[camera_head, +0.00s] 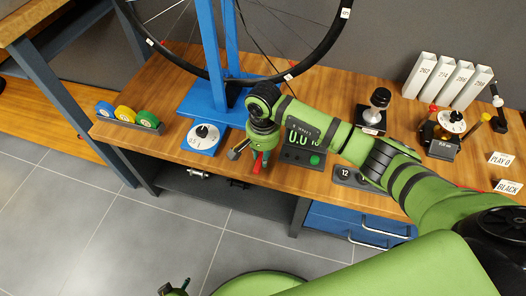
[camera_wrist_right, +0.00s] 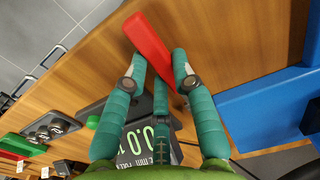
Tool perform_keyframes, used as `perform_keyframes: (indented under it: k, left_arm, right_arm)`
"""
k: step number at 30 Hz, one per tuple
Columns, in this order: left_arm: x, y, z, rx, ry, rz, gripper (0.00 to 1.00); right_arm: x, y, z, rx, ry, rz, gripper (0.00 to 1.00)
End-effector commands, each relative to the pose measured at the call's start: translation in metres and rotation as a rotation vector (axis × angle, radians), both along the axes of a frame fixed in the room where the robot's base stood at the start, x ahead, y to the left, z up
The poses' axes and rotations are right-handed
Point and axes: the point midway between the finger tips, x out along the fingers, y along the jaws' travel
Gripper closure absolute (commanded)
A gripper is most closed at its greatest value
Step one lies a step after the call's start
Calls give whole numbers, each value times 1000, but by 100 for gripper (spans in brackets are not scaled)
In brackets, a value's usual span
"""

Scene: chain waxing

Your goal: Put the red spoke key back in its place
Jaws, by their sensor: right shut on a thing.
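The red spoke key (camera_wrist_right: 148,42) is a plain red bar in the right wrist view, between the fingers of my right gripper (camera_wrist_right: 157,68). The fingers are shut on it, and its far part sticks out beyond their tips. In the head view my right gripper (camera_head: 256,150) is at the table's front edge, left of the digital readout, with a little red of the key (camera_head: 257,163) showing under it. A small green and dark part at the bottom edge of the head view seems to be my left gripper (camera_head: 175,288); its fingers are not clear.
The readout (camera_head: 302,158) stands close right of the gripper, with a dark block marked 12 (camera_head: 347,174) beyond. The blue wheel stand (camera_head: 205,100) and a blue dial block (camera_head: 203,138) are to the left. Coloured rolls (camera_head: 125,114) sit at the table's left end.

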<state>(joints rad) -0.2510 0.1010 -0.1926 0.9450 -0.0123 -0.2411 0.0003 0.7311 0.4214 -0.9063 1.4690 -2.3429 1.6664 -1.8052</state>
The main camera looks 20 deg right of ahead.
Motion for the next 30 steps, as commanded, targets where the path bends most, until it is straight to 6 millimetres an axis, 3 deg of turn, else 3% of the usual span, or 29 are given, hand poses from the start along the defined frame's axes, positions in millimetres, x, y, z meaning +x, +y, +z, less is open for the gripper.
perform_keyframes:
  k: [13,14,15,16,26,30]
  left_arm:
    - [-1,-1,0,1,20,5,41]
    - [-1,-1,0,1,20,5,41]
    - [-1,-1,0,1,20,5,41]
    - [-1,-1,0,1,20,5,41]
    - [-2,-2,-1,1,21,4,41]
    - [-1,-2,-1,1,21,4,41]
  right_arm:
    - [0,0,-7,-1,-1,-1,100]
    - [0,0,-7,-1,-1,-1,66]
    - [0,0,-7,-1,-1,-1,50]
    - [0,0,-7,-1,-1,-1,46]
    - [0,0,-6,-1,-1,-1,46]
    - [1,-1,7,-1,-3,0,46]
